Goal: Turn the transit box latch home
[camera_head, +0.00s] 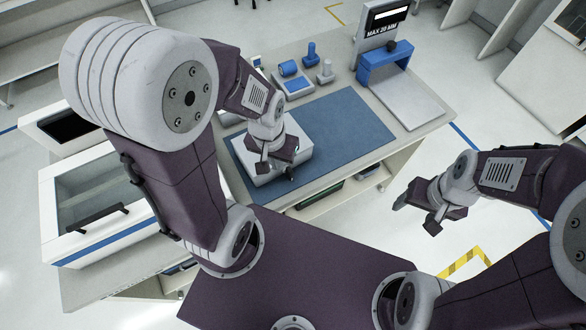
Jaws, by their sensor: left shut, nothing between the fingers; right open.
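A light grey box (302,146), which looks like the transit box, sits on the blue mat (345,126) on the bench. My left gripper (277,167) is over this box, pointing down at its front part, with its fingers shut and nothing held. The gripper and wrist cover much of the box's top. The latch cannot be made out, and whether the fingers touch it cannot be told. My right gripper (417,209) is open and empty, off to the right in front of the bench and clear of it.
Blue and grey small fixtures (289,69) stand behind the mat. A blue bridge-shaped gauge (385,64) marked "MAX 20 MM" stands at the back right. A glass-lidded machine (95,195) is at the left. The mat's right side is clear.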

